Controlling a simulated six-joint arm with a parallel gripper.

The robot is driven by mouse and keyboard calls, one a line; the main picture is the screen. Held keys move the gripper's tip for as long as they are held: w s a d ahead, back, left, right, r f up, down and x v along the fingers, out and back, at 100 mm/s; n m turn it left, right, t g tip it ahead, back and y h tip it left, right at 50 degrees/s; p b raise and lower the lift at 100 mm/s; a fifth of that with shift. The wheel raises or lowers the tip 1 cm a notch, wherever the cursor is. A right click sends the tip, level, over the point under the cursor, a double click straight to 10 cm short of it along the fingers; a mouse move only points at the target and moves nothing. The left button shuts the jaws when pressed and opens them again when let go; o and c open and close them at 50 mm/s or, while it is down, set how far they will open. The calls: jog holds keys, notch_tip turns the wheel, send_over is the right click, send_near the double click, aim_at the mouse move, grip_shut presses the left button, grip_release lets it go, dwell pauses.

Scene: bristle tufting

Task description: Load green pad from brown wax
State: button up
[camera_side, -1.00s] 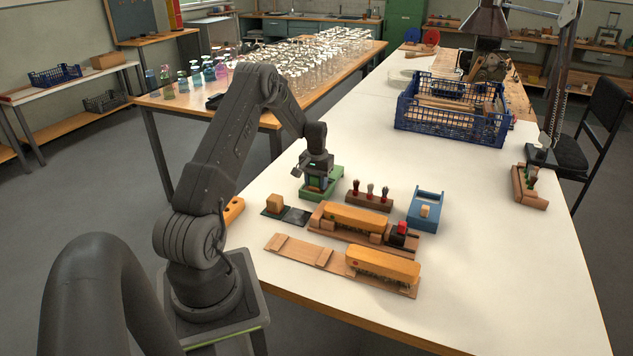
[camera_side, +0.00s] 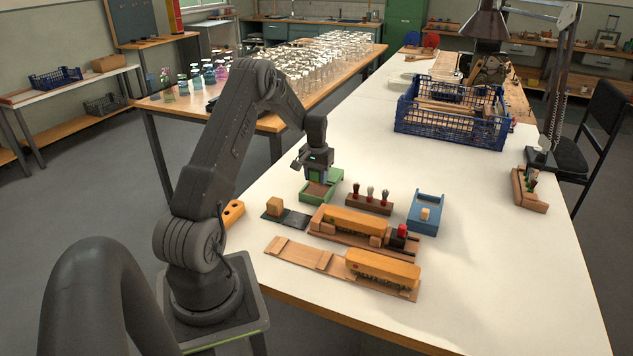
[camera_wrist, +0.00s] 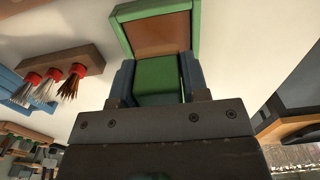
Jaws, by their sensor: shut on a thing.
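My gripper (camera_side: 318,178) is shut on a green pad (camera_wrist: 157,78), which shows between the fingers in the wrist view. The green-walled tray (camera_side: 333,190) has brown wax (camera_side: 315,189) in it. My gripper is over the tray's far part in the side view. In the wrist view the brown wax (camera_wrist: 160,33) and green tray wall (camera_wrist: 196,25) lie beyond the pad. The fingers hide part of the tray, and I cannot tell whether the pad touches the wax.
A rack of bristle tufts (camera_side: 369,204) stands close right of the tray. A blue tray (camera_side: 428,220) is further right. A dark plate with a wooden block (camera_side: 274,204) and wooden fixtures with orange brush bodies (camera_side: 383,264) lie in front.

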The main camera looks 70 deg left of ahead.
jog(key=shift+r, duration=1.85)
jog(key=w+d+m, duration=0.1)
jog(key=d+m, duration=0.1)
jog(key=d, duration=0.6)
jog(key=w+d+m, duration=0.2)
jog(key=d, duration=0.7)
jog(key=w+d+m, duration=0.2)
jog(key=d, duration=0.7)
jog(key=shift+w+d+f, duration=0.1)
jog(key=shift+w+d, duration=0.1)
jog(key=shift+w, duration=0.05)
jog(key=s+d+m, duration=0.1)
jog(key=d, duration=0.2)
jog(key=s+d+m, duration=0.1)
jog(key=d, duration=0.3)
jog(key=s+d+m, duration=0.1)
jog(key=d, duration=0.3)
jog(key=shift+s+d+f, duration=0.1)
jog(key=shift+s, duration=0.2)
